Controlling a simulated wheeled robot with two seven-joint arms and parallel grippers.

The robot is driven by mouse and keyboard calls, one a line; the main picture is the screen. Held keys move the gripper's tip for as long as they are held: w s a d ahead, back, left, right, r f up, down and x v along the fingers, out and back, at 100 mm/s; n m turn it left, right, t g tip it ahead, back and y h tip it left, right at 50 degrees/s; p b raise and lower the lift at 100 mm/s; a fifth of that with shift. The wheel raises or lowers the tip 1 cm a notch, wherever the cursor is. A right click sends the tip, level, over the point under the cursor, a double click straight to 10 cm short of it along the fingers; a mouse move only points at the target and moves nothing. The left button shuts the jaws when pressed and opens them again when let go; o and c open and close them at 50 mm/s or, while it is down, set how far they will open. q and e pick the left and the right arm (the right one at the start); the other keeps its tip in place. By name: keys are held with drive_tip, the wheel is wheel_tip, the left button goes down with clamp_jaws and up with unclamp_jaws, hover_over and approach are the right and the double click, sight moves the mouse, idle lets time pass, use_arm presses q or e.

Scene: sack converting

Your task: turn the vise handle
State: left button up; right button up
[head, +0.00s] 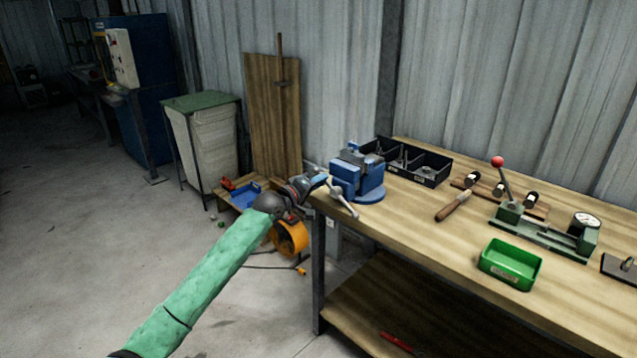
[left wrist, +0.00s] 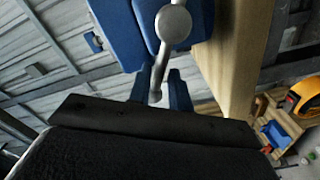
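The blue vise (head: 358,176) stands on the near left corner of the workbench, with its silver handle (head: 343,200) slanting across its front. In the left wrist view the vise (left wrist: 125,30) fills the top, and the handle (left wrist: 161,60) hangs down with a large round end towards me. My left gripper (head: 323,180) is beside the vise, close to the handle's upper end. Its two blue fingers (left wrist: 159,88) stand apart, with the handle's small far end showing between them. Whether they touch the bar is not clear. My right gripper is not in view.
The workbench (head: 420,215) carries a black bin (head: 432,170), a file (head: 453,207), a green lever press (head: 540,230) and a green tray (head: 510,264). An orange reel-like item (head: 290,238) and a low pallet sit on the floor left of the bench. Open floor lies further left.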

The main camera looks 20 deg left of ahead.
use_arm(q)
clamp_jaws()
drive_tip(key=shift+r, duration=0.1)
